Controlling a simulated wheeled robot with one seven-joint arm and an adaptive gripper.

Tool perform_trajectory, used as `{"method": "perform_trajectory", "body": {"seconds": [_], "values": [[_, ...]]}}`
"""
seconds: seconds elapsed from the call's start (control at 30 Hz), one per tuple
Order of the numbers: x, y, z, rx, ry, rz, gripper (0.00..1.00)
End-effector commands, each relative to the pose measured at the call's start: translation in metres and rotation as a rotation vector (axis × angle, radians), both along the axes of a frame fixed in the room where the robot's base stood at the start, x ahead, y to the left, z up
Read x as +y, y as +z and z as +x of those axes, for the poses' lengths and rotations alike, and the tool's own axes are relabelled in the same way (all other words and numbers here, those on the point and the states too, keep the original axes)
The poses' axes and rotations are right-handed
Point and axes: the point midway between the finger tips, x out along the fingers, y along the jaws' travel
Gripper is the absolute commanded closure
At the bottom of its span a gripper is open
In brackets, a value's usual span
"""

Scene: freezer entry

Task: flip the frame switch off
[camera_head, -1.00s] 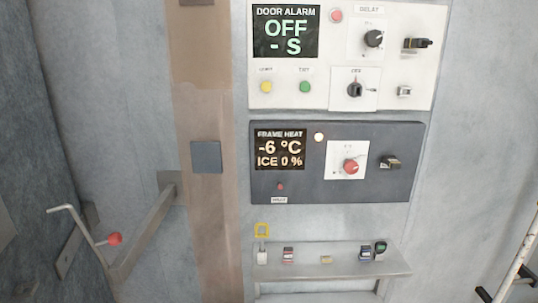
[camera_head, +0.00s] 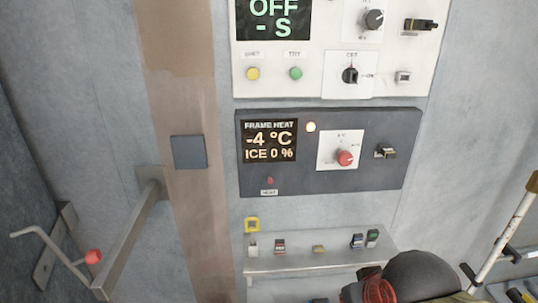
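The dark frame heat panel (camera_head: 325,187) is on the wall in the middle of the head view. Its display (camera_head: 269,141) reads FRAME HEAT, -4 °C, ICE 0 %. A pale lamp (camera_head: 310,127) beside the display looks lit. A red knob (camera_head: 344,158) sits on a white plate. To its right is a small switch (camera_head: 385,151) with a dark and brassy body; its exact lever position is too small to tell. A small red button or lamp (camera_head: 270,180) is at the lower left. I cannot make out my gripper in this view.
The white door alarm panel (camera_head: 310,88) is above, its display (camera_head: 273,18) reading OFF. A narrow shelf (camera_head: 300,263) with several small items is below. A metal bracket (camera_head: 130,235) juts out at left. A dark rounded object (camera_head: 418,275) with red and olive parts beside it is lower right.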

Motion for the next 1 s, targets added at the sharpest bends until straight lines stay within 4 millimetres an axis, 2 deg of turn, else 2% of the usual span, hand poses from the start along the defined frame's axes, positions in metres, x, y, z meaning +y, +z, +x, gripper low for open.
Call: {"method": "perform_trajectory", "body": {"seconds": [0.03,0.1,0.27,0.5,0.73,0.9,1.0], "values": [[0.003,0.031,0.014,0.01,0.006,-0.009,1.0],[0.008,0.056,0.035,0.017,0.008,-0.021,1.0],[0.023,0.107,0.082,0.031,0.013,-0.048,1.0],[0.058,0.169,0.153,0.039,0.028,-0.091,1.0],[0.102,0.213,0.217,0.039,0.046,-0.131,1.0],[0.132,0.228,0.25,0.032,0.057,-0.152,1.0],[0.144,0.232,0.261,0.029,0.062,-0.16,1.0]]}}
